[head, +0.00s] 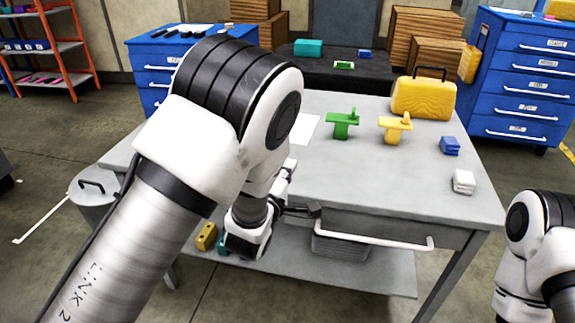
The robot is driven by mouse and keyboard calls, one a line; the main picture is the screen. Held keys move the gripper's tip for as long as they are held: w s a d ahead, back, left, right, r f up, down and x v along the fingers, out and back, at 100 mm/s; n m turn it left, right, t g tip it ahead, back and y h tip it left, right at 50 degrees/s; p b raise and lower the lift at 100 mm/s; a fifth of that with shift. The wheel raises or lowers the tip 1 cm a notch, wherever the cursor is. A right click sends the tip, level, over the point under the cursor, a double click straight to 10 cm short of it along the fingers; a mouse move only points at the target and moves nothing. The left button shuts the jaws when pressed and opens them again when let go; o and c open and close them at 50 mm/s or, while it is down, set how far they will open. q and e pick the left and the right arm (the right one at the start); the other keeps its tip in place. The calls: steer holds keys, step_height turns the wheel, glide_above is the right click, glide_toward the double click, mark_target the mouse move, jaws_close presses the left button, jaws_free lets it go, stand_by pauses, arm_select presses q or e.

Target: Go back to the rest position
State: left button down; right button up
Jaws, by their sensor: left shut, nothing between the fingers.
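My left arm crosses the left half of the head view, and my left gripper (305,210) is at the front edge of the table, close to the left end of the white drawer handle (375,238). The gripper is dark and small here, shut and empty; I cannot tell whether it touches the handle. Part of it is hidden by my own wrist. My right arm shows only at the lower right edge, and its gripper is out of view.
The grey table (400,195) holds a green jig part (343,125), a yellow one (394,128), a yellow case (423,98), a blue block (449,145) and a white block (463,181). A lower shelf (370,275) and a bin (92,195) are nearby.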

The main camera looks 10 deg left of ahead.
arm_select(q)
steer(key=s+a+f+g+y+p, duration=0.1)
steer(key=s+a+f+g+p, duration=0.15)
steer(key=s+f, duration=0.4)
steer(key=s+a+f+m+g+y+p, duration=0.1)
steer(key=s+a+f+g+p, duration=0.1)
steer(key=s+a+f+g, duration=0.35)
steer(key=s+a+f+g+y+p, duration=0.1)
steer(key=s+a+f+g+p, duration=0.1)
steer(key=s+f, duration=0.6)
steer(key=s+f+m+g, duration=0.3)
steer(key=s+m+g, duration=0.1)
steer(key=s+m, duration=0.3)
steer(key=s+f+m+g+h, duration=0.1)
steer(key=s+f+m+g, duration=0.2)
steer(key=s+m, duration=0.5)
steer(key=s+g, duration=0.1)
steer(key=s, duration=0.2)
steer(key=shift+a+f, duration=0.2)
steer(key=shift+f, duration=0.1)
